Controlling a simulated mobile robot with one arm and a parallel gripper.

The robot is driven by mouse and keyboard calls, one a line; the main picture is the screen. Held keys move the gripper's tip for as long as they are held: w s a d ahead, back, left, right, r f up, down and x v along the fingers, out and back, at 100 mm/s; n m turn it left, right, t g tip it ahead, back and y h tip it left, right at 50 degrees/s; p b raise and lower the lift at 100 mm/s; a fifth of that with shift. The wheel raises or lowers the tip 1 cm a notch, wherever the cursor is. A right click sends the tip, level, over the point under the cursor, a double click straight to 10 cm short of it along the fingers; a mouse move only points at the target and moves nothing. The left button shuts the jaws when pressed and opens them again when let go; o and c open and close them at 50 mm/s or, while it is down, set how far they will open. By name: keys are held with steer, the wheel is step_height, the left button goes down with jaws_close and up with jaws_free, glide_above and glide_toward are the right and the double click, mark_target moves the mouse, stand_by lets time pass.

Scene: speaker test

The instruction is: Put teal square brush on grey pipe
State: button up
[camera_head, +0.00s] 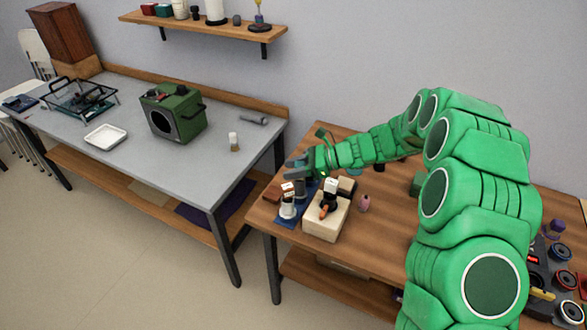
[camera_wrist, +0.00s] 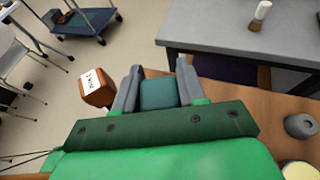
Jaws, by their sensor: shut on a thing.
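The grey pipe (camera_head: 253,118) lies on the grey table at its back right corner, near the wooden back edge. My gripper (camera_head: 297,170) is over the left end of the wooden table, apart from the pipe and to its lower right in the head view. In the wrist view the two grey fingers of my gripper (camera_wrist: 158,78) are shut on the teal square brush (camera_wrist: 158,94). Only a teal block-like part of the brush shows between the fingers; the rest is hidden. I cannot make out the brush in the head view.
On the grey table (camera_head: 190,165) are a green box (camera_head: 174,112), a white tray (camera_head: 106,137) and a small white-and-brown brush or bottle (camera_head: 234,142). A pale wooden block (camera_head: 326,218) and a blue mat (camera_head: 284,222) are below my gripper. A gap separates the tables.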

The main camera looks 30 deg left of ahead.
steer(key=shift+f, duration=0.15)
steer(key=o, duration=1.1)
steer(key=shift+c, duration=0.2)
steer(key=v, duration=1.2)
steer(key=shift+s+r, duration=0.1)
steer(key=shift+r, duration=0.1)
